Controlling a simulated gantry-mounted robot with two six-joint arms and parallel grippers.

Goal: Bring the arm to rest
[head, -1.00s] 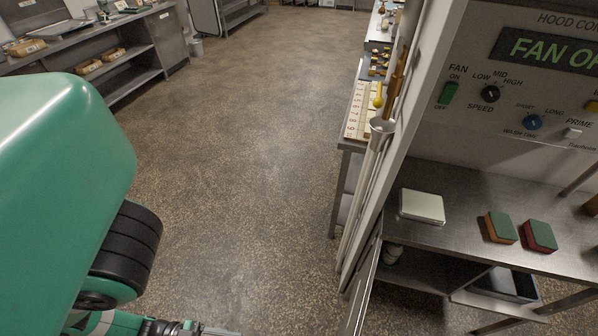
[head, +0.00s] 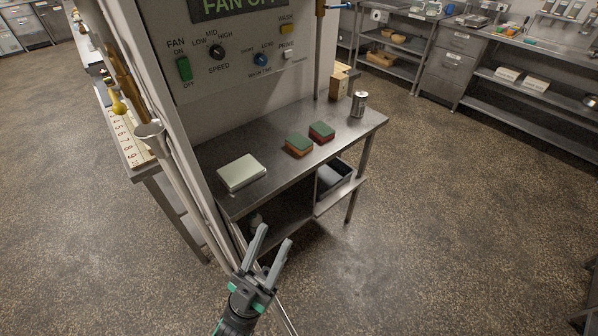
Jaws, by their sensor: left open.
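My left gripper (head: 268,256) shows in the lower middle of the head view. Its two grey fingers are spread apart, with nothing between them. It is in front of the steel table (head: 290,181), below the tabletop's front edge in the picture, and appears apart from it. My right gripper is not in view.
A pale box (head: 241,172), two sponges (head: 299,144) (head: 321,132) and a can (head: 358,104) stand on the table. A dark bin (head: 335,177) is on its lower shelf. A control panel (head: 240,55) rises behind. Open floor (head: 450,220) lies to the right.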

